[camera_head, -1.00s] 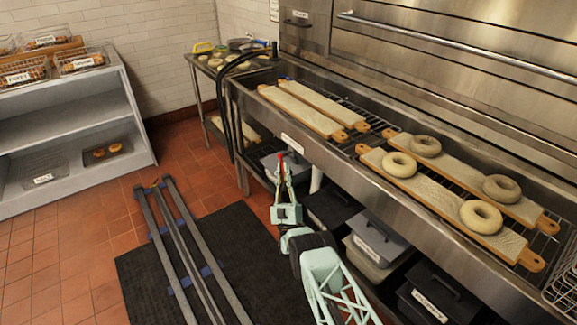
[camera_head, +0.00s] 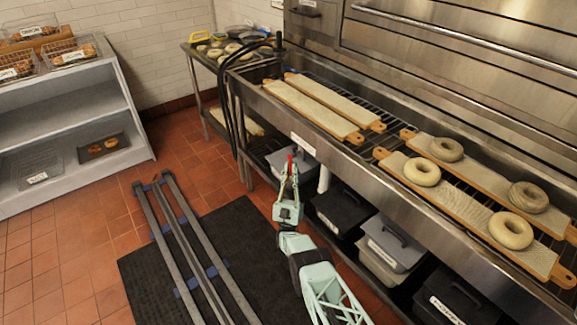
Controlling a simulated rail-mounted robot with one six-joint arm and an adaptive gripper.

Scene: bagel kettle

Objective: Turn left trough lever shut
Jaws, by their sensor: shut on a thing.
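The left trough lever (camera_head: 290,158) is a small red handle below the front edge of the long steel trough (camera_head: 305,122), near its left end. My gripper (camera_head: 290,168) is at the lever, with its fingers pointing up and away from me. It is shut on the lever. Only the red tip shows above the fingers; the rest of the lever and its valve are hidden. The exact angle of the lever is too small to tell.
Long wooden boards (camera_head: 312,107) lie across the trough, some carrying bagels (camera_head: 446,149). Black hoses (camera_head: 236,80) hang at its left end. Lidded bins (camera_head: 342,208) stand on the shelf below. Floor rails (camera_head: 181,235) run over a dark mat (camera_head: 140,283).

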